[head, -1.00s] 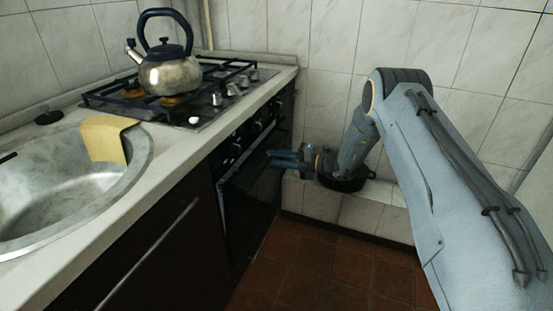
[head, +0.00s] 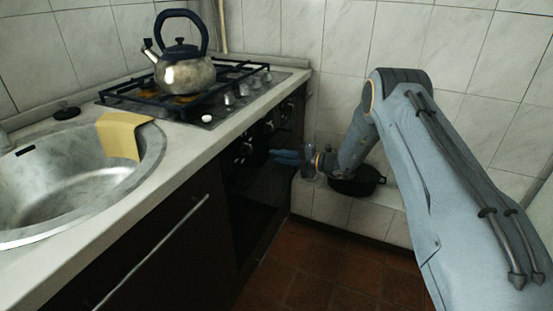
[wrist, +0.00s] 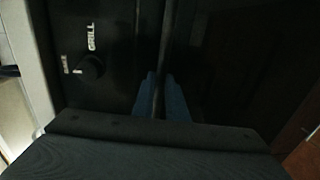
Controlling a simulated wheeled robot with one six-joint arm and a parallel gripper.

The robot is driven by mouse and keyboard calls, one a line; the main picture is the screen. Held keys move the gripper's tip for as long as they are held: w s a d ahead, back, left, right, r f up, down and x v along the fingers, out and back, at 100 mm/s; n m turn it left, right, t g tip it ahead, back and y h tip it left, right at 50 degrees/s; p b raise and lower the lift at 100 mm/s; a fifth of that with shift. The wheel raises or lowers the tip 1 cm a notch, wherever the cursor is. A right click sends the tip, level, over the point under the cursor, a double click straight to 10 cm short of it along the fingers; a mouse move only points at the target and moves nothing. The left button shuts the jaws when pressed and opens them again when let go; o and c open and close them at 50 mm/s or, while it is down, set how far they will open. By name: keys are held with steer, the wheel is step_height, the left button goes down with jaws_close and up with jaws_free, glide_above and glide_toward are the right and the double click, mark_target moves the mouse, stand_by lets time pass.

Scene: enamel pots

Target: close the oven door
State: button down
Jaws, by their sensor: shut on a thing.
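The oven door (head: 262,208) is the dark panel in the front of the counter, below the knobs. It stands upright and looks almost flush with the oven front; in the dark I cannot tell whether a small gap is left. My gripper (head: 277,156) is at its upper edge, reaching in from the right. In the wrist view the blue fingers (wrist: 160,90) lie on both sides of a thin dark bar (wrist: 164,40) along the door's edge and are shut on it. The control panel (wrist: 112,75) with the GRILL knob is beside them.
A steel kettle (head: 184,76) stands on the gas hob (head: 122,97). A sink (head: 70,190) with a yellow cloth (head: 124,136) is to the left. A black pot (head: 356,182) stands on the tiled ledge behind my gripper. The brown floor (head: 310,275) before the oven is clear.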

steer(key=c, duration=1.8)
jaws_free()
steer(key=shift+w+a+r, duration=0.1)
steer(key=shift+a+r, duration=0.15)
steer(key=shift+a, duration=0.15)
steer(key=f+v, duration=0.1)
steer(key=v, duration=0.7)
steer(key=shift+d+r, duration=0.15)
steer(key=shift+r, duration=0.2)
steer(key=s+r+n+g+h+p, duration=0.35)
steer(key=s+r+n, duration=0.25)
steer(key=s+n, duration=0.55)
steer(key=s+r+n+g+h+p, duration=0.3)
steer(key=s+r+n+g, duration=0.4)
steer(key=s, duration=0.7)
steer(key=s+d+r+n+t+h+p, duration=0.1)
steer(key=s+d+r+n+h, duration=0.1)
steer(key=s+n, duration=0.5)
steer(key=s+d+r+n+t+h+p, duration=0.1)
steer(key=s+d+r+n+h+p, duration=0.1)
steer(key=s+d+n, duration=0.4)
steer(key=s+d+r+n+t+h+p, duration=0.1)
steer(key=s+d+r+n+h, duration=0.3)
steer(key=s+n, duration=0.4)
steer(key=shift+s+d+r+n+p, duration=0.15)
steer(key=shift+r+n+p, duration=0.5)
steer(key=shift+n+p, duration=0.1)
